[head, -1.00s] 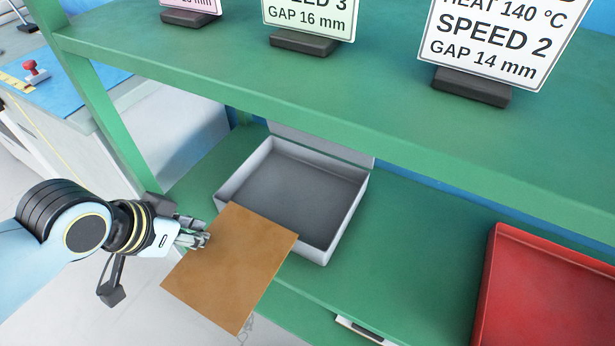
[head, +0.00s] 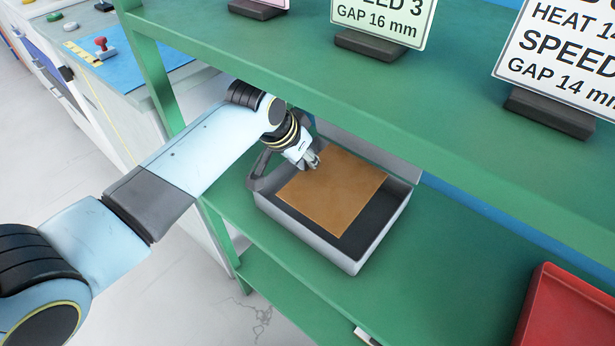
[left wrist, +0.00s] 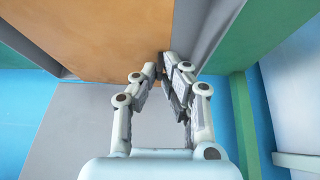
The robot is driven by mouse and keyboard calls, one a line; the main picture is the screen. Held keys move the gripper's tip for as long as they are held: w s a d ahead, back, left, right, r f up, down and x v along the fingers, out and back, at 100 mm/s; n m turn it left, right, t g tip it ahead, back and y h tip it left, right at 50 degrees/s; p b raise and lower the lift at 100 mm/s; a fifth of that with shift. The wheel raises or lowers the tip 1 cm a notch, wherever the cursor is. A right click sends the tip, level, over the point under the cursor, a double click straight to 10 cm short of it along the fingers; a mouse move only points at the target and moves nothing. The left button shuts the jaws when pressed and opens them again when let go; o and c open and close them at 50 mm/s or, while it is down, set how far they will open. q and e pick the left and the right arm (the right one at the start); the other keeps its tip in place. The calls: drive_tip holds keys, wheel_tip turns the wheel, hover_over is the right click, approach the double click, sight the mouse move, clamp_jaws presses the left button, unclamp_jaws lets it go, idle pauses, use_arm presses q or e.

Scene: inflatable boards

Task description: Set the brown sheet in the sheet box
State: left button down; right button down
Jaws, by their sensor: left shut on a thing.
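The brown sheet (head: 335,190) is a flat square that lies level over the grey sheet box (head: 349,262) in the head view. I cannot tell whether it touches the box floor. The box is open and stands on the green lower shelf. My left gripper (head: 314,163) is shut on the sheet's left rear edge, inside or just above the box's left rear side. In the left wrist view the sheet (left wrist: 100,35) fills the upper left, with the fingers (left wrist: 165,75) at its edge. My right gripper is not in view.
A green upper shelf (head: 300,80) runs above the box and my left arm reaches beneath it. Sign stands (head: 370,45) line that shelf. A red tray (head: 570,310) sits at the lower right. The green shelf between tray and box is clear.

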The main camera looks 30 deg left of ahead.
sight(303, 173)
use_arm(q)
drive_tip(key=shift+s+f, duration=0.15)
drive_tip(key=shift+f, duration=0.75)
wheel_tip(303, 173, down, 4)
drive_tip(key=shift+r+b, duration=0.25)
drive_tip(key=shift+b, duration=0.2)
drive_tip(key=shift+w+f, duration=0.2)
drive_tip(key=shift+f, duration=0.05)
drive_tip(key=c, duration=1.5)
unclamp_jaws()
